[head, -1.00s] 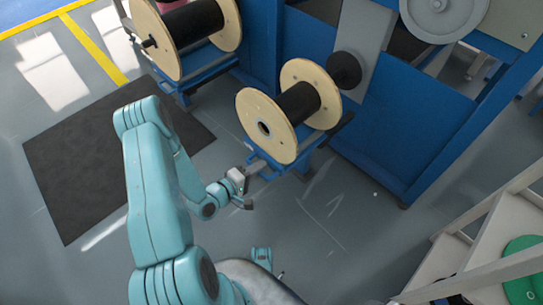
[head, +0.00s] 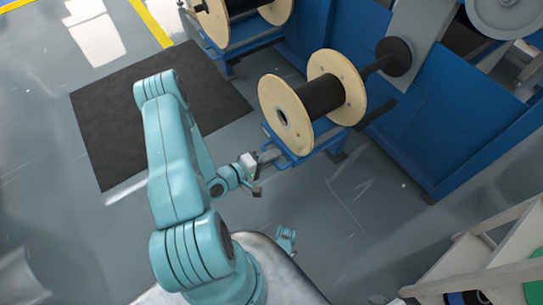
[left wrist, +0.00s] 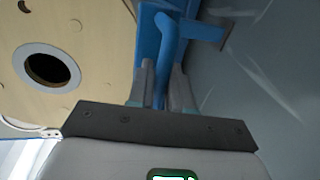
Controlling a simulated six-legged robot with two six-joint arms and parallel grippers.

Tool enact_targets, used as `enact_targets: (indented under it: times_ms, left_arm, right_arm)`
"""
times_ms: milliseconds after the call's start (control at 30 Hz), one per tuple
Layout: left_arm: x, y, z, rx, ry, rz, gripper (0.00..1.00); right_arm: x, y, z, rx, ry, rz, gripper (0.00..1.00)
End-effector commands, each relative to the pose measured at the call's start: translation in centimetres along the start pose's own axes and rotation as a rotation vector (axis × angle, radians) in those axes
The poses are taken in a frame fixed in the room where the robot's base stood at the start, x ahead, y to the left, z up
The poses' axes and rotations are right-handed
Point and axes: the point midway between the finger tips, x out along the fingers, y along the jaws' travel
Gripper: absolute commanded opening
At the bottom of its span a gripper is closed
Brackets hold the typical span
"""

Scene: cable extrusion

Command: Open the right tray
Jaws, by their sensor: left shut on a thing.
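The right tray (head: 289,160) is a blue frame low at the machine's front, carrying a spool (head: 318,98) with pale wooden discs and a black core. The spool stands apart from the machine's black hub (head: 395,57), with a dark rod between them. My left gripper (head: 266,157) is at the tray's near left end. In the left wrist view its fingers (left wrist: 161,90) are shut around the tray's blue bar (left wrist: 165,45), and a pale disc with a dark hole fills the left side.
Another spool (head: 240,12) on a blue stand is at the upper left. A black mat (head: 140,110) lies on the floor. The blue machine panel (head: 415,130) stands behind the tray. Grey floor in front of the tray is clear.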

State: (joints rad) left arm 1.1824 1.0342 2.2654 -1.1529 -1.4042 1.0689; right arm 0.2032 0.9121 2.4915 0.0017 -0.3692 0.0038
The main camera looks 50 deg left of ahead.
Motion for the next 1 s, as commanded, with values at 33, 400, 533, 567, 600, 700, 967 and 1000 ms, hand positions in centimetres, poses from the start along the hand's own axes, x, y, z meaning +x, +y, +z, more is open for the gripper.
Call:
enact_targets:
  times_ms: [33, 400, 533, 567, 600, 700, 967, 1000]
  left_arm:
    - [0.1, 0.1, -0.2, 0.003, 0.005, 0.002, 0.00]
    - [0.0, 0.1, -0.1, 0.003, 0.002, 0.002, 0.38]
    - [-0.1, 0.0, -0.1, 0.002, 0.001, 0.002, 0.38]
    - [-0.1, 0.0, -0.1, 0.002, 0.001, 0.002, 0.38]
    - [-0.1, 0.0, -0.1, 0.002, 0.001, 0.002, 0.38]
    - [-0.7, 0.0, -0.1, 0.001, 0.003, 0.000, 0.38]
    - [-6.0, 0.4, -0.2, -0.003, 0.011, -0.002, 0.38]
    - [-7.2, 0.4, -0.3, -0.002, 0.011, -0.002, 0.38]
  right_arm:
    - [0.0, 0.0, 0.0, 0.000, 0.000, 0.000, 0.43]
    - [0.0, 0.0, 0.0, 0.000, 0.001, 0.000, 0.43]
    - [0.0, 0.0, 0.0, 0.000, 0.001, 0.000, 0.43]
    - [0.0, 0.0, 0.0, 0.000, 0.001, 0.000, 0.43]
    - [0.0, 0.0, 0.0, 0.000, 0.001, 0.000, 0.43]
    - [-0.2, -0.1, 0.0, 0.000, -0.002, 0.000, 0.43]
    - [-2.1, -0.8, 0.8, 0.001, -0.028, 0.001, 0.43]
    - [-2.4, -0.9, 0.9, -0.001, -0.030, 0.000, 0.43]
